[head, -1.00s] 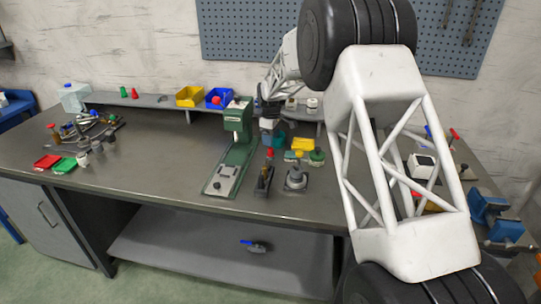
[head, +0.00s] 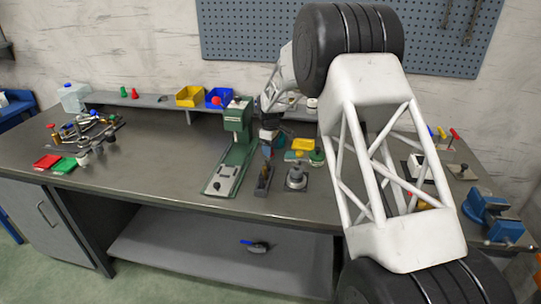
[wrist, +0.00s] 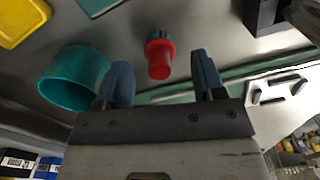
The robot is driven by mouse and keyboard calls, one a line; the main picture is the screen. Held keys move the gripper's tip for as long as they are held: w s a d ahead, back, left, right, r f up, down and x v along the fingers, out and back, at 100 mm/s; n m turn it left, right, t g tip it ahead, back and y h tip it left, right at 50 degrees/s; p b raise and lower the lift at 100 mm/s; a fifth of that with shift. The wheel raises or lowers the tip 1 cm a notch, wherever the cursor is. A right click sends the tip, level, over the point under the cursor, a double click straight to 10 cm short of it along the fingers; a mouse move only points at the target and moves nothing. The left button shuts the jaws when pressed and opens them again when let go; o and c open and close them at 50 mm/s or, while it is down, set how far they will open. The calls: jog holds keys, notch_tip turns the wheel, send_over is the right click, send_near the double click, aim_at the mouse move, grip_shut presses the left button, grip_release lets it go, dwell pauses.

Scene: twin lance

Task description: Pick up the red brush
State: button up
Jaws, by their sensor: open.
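The red brush (wrist: 159,58) shows in the wrist view as a red rounded handle end with a teal part behind it. It stands out from the grey bench top, between and beyond my gripper's two blue fingers. My gripper (wrist: 161,66) is open, with a visible gap between the brush and each finger. In the head view my gripper (head: 268,142) is low over the bench, just right of the green press.
A teal cup (wrist: 74,78) lies close left of my gripper in the wrist view. The green press (head: 234,150) stands close on the left in the head view. A dark upright holder (head: 263,181) and a grey round fixture (head: 296,178) are in front.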

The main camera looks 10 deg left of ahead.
jog(key=shift+f, duration=1.3)
jog(key=c, duration=1)
jog(key=shift+c, duration=0.2)
jog(key=shift+r, duration=5)
